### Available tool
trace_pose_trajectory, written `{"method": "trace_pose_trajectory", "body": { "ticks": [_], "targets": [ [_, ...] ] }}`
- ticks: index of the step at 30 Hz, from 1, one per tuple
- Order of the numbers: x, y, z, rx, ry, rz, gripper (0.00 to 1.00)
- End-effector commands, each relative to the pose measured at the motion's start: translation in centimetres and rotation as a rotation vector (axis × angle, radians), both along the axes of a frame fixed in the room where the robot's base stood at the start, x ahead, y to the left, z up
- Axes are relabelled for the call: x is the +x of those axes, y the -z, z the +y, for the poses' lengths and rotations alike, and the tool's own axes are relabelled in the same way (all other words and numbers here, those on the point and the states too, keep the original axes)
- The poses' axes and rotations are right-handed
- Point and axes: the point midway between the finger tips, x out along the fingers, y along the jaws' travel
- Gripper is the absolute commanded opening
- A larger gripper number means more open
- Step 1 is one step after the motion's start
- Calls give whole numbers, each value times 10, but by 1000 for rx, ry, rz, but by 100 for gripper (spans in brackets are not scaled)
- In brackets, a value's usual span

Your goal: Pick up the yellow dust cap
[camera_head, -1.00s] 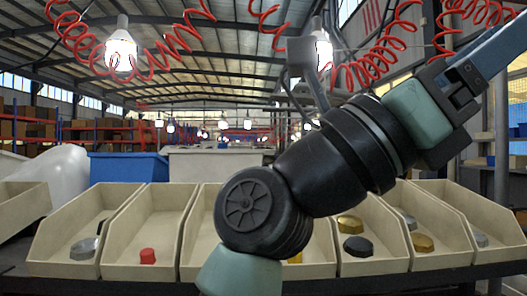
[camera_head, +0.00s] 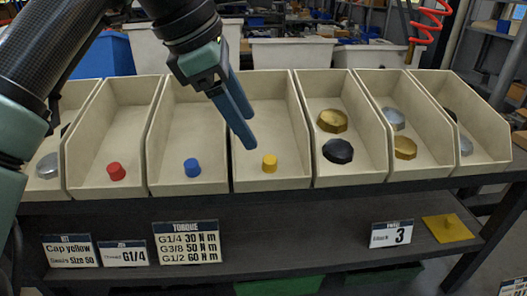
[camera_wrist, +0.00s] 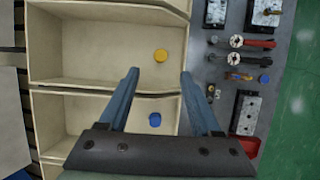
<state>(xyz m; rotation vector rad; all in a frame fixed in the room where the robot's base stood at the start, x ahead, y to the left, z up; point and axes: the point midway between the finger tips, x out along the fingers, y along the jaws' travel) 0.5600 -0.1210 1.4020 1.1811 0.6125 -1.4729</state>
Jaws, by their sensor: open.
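The yellow dust cap (camera_head: 270,163) stands alone near the front of a beige bin (camera_head: 262,110) in the middle of the row. It also shows in the wrist view (camera_wrist: 160,55), ahead of my gripper and between the lines of its two fingers. My gripper (camera_head: 245,128) is open and empty, with blue fingers, above and just left of the yellow cap in the head view. In the wrist view my gripper (camera_wrist: 158,72) spans the gap below the yellow cap, and the blue cap (camera_wrist: 155,119) lies between the fingers in the picture.
The blue cap (camera_head: 192,168) and red cap (camera_head: 116,171) stand in bins to the left. Bins to the right hold gold, black and silver caps (camera_head: 338,151). Thin bin walls separate them. The wrist view shows a grey bench with tools (camera_wrist: 240,58) beside the bins.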

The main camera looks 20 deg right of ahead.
Motion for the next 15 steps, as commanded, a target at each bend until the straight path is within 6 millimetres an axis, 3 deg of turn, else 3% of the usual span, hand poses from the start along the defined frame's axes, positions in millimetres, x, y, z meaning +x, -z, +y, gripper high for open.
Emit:
{"method": "trace_pose_trajectory", "body": {
  "ticks": [3,15],
  "targets": [
    [1,17,-9,-2,3,2,65],
    [2,48,-26,-5,3,3,65]
  ]
}}
